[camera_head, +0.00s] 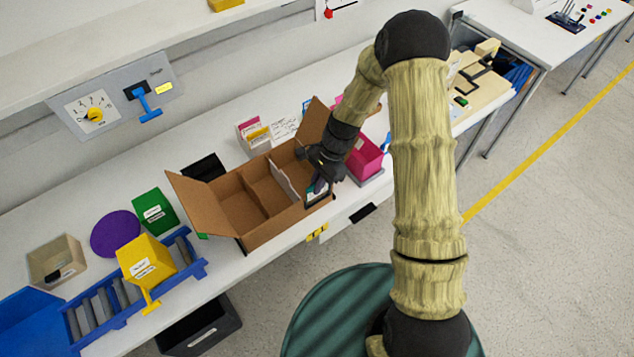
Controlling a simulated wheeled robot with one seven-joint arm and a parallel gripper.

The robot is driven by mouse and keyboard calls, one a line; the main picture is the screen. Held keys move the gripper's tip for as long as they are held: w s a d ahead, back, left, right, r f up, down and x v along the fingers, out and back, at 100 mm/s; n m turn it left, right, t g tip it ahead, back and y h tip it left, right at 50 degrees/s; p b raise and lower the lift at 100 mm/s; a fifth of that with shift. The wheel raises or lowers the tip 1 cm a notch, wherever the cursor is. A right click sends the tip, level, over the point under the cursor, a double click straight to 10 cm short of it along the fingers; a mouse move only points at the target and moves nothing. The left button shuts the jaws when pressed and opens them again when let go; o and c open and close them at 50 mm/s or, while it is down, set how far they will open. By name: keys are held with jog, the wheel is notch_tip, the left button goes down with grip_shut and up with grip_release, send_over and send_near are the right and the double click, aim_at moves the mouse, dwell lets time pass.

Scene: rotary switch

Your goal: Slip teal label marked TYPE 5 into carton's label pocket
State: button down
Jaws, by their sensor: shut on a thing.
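The open brown carton (262,234) stands on the bench with flaps out and dividers inside. My gripper (318,186) is at the carton's right end, pointing down. It is shut on a small label (317,190), of which only a pale and teal sliver shows between the dark fingers. Its marking is too small to read. A dark-framed pocket (319,201) seems to sit on the carton's near face at the right end, just below the fingers. The gripper partly covers it. I cannot tell whether the label is in the pocket or only in front of it.
A pink bin (367,160) stands close right of my gripper. White card holders (252,133) stand behind the carton. Left are a green box (155,212), a purple disc (115,233), a yellow bin (147,261) and a blue roller rack (125,311). A rotary switch (93,114) is on the wall panel.

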jog(key=shift+f, duration=0.45)
jog(key=c, duration=1.5)
grip_release()
jog(key=b+v, duration=0.3)
jog(key=v, duration=1.4)
jog(key=shift+r, duration=0.2)
